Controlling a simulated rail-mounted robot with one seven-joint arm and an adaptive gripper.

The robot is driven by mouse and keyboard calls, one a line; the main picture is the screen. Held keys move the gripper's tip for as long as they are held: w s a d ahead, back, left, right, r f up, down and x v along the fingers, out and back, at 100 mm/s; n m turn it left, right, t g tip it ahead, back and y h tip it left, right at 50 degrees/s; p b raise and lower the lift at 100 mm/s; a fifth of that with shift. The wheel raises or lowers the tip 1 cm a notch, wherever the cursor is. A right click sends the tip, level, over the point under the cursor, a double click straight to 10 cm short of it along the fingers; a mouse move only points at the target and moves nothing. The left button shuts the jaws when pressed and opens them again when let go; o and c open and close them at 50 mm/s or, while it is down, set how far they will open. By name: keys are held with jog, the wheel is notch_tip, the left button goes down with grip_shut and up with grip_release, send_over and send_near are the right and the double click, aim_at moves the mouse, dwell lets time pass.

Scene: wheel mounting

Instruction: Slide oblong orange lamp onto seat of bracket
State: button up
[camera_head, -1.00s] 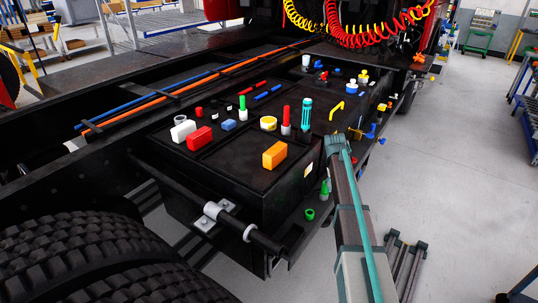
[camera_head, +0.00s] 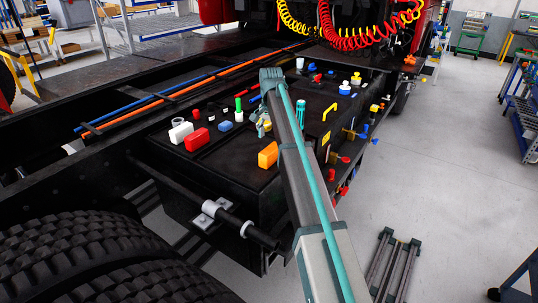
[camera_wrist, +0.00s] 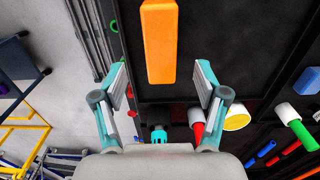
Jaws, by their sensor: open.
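The oblong orange lamp (camera_head: 268,155) is a plain block standing on the black box top, near its front edge. In the wrist view the lamp (camera_wrist: 158,42) lies at the top middle, ahead of the gap between my fingers. My gripper (camera_wrist: 160,84) is open and empty, one finger to each side below the lamp in that picture. In the head view my gripper (camera_head: 264,126) is partly hidden by my arm, just behind the lamp. I cannot tell for sure which part is the bracket with the seat.
In the wrist view a teal part (camera_wrist: 158,133), a red-and-white part (camera_wrist: 197,124) and a yellow round part (camera_wrist: 237,117) lie close to my fingers. A large tyre (camera_head: 90,255) is front left.

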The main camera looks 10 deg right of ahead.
aim_at(271, 148)
jog(key=shift+f+p, duration=1.2)
jog(key=shift+f, duration=2.15)
jog(key=c, duration=1.3)
